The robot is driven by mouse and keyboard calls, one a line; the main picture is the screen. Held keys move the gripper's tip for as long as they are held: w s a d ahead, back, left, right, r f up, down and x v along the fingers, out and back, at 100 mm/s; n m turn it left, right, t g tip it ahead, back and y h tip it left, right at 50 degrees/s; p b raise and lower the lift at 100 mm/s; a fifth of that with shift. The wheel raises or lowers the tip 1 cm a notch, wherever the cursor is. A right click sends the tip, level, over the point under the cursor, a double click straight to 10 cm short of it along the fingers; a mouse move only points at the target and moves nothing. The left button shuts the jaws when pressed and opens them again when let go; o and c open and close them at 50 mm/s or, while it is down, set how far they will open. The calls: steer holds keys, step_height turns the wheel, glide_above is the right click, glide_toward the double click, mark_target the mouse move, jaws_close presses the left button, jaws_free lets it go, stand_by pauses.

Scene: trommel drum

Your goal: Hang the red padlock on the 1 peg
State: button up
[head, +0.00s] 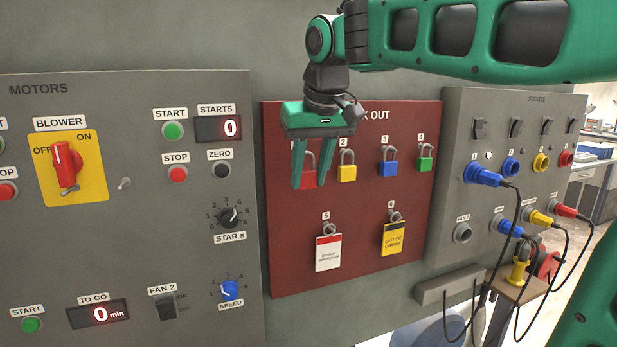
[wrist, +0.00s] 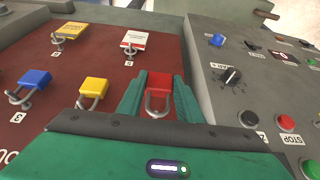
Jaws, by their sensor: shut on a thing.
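The red padlock (head: 309,178) is at the left end of the upper row on the dark red lock-out board (head: 290,250). My gripper (head: 311,172) reaches down over it, shut on it. The wrist view shows the red padlock (wrist: 160,82) between my two green fingers (wrist: 158,84), its grey shackle toward my palm. The 1 peg and its label are hidden behind my gripper, so I cannot tell whether the shackle is around the peg.
Yellow (head: 347,173), blue (head: 388,168) and green (head: 424,163) padlocks hang to the right. White (head: 328,254) and yellow (head: 395,239) tags hang below. The motors panel (head: 130,250) is left; the sockets panel (head: 450,190) with cabled plugs is right.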

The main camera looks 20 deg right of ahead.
steer(key=shift+w+f, duration=0.25)
steer(key=shift+w, duration=1.05)
steer(key=shift+w+f, duration=0.25)
steer(key=shift+w, duration=1)
steer(key=o, duration=1.2)
